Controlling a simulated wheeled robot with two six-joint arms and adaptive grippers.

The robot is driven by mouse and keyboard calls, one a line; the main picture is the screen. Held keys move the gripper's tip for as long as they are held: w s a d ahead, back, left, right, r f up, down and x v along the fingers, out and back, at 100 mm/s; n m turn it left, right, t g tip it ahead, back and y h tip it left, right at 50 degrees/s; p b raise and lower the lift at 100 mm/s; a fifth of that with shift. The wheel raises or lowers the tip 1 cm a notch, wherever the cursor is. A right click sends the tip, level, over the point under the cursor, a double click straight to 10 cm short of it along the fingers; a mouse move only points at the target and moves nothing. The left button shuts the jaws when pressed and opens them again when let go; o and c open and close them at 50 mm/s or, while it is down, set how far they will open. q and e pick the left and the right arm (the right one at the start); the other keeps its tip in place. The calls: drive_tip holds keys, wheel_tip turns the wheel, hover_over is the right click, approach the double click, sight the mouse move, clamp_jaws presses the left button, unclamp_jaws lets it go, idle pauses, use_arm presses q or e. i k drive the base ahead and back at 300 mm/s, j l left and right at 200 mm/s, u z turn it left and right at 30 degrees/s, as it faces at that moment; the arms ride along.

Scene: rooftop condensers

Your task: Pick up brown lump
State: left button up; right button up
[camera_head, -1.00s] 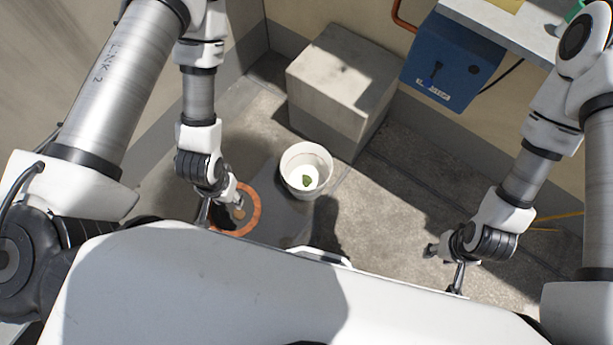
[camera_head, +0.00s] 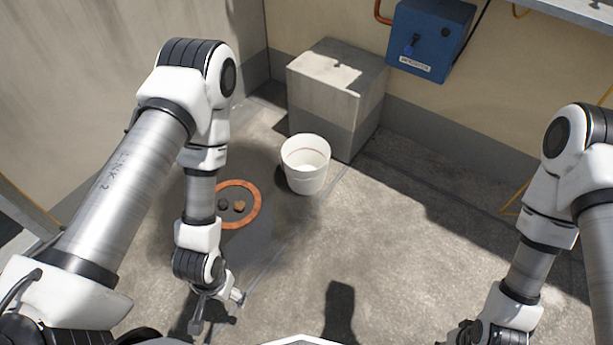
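The brown lump (camera_head: 239,206) lies on the floor inside an orange ring (camera_head: 258,207). A dark lump (camera_head: 223,204) lies just to its left, also inside the ring. My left gripper (camera_head: 217,311) is below the ring in the picture, clear of both lumps. Its fingers are spread, with nothing seen between them. My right gripper (camera_head: 462,334) is at the bottom edge, far to the right of the ring. It is partly cut off, so its fingers cannot be judged.
A white bucket (camera_head: 306,178) stands right of the ring; its bottom is hidden. A concrete block (camera_head: 331,95) stands behind it against the wall, with a blue box (camera_head: 425,45) on the wall to the right. The floor between my arms is clear.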

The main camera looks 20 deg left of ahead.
sight(239, 206)
drive_tip(key=u, duration=1.1)
drive_tip(key=i+l+u, duration=0.1)
drive_tip(key=i+l, duration=0.15)
drive_tip(key=i+l+u, duration=0.15)
drive_tip(key=l, duration=0.2)
drive_tip(key=i+l+u, duration=0.1)
drive_tip(key=i+l, duration=0.15)
drive_tip(key=i+l+u, duration=0.1)
drive_tip(key=l, duration=0.35)
drive_tip(key=i+l+u, duration=0.15)
drive_tip(key=l, duration=0.25)
drive_tip(key=i+l+u, duration=0.1)
drive_tip(key=i+l, duration=0.2)
drive_tip(key=l, duration=0.05)
